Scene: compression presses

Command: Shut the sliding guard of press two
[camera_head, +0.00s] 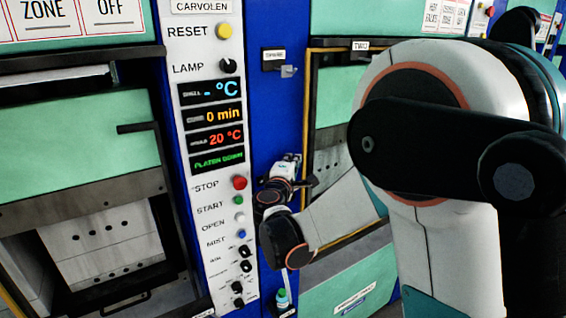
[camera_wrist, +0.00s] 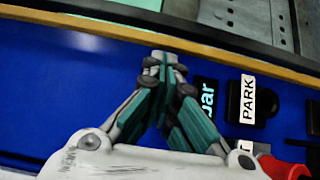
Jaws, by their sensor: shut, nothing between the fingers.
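Press two carries a "TWO" label (camera_head: 361,45) at the top of its frame. Its green sliding guard (camera_head: 337,95) shows left of my arm, which hides the rest of it. Below the guard's dark lower edge, grey plates with holes (camera_head: 330,165) are visible, so the guard stands raised there. My gripper (camera_head: 293,158) is at the blue column just left of press two's opening. In the wrist view my gripper (camera_wrist: 165,62) is shut and empty, its tips over the blue panel near the tan frame strip. Contact with the guard cannot be seen.
A white control panel (camera_head: 215,170) with displays, buttons and knobs stands left of my gripper. Further left, another press has a green guard (camera_head: 70,140) with a dark handle. A black "PARK" fitting (camera_wrist: 247,100) and a red part (camera_wrist: 283,168) sit close right of my gripper.

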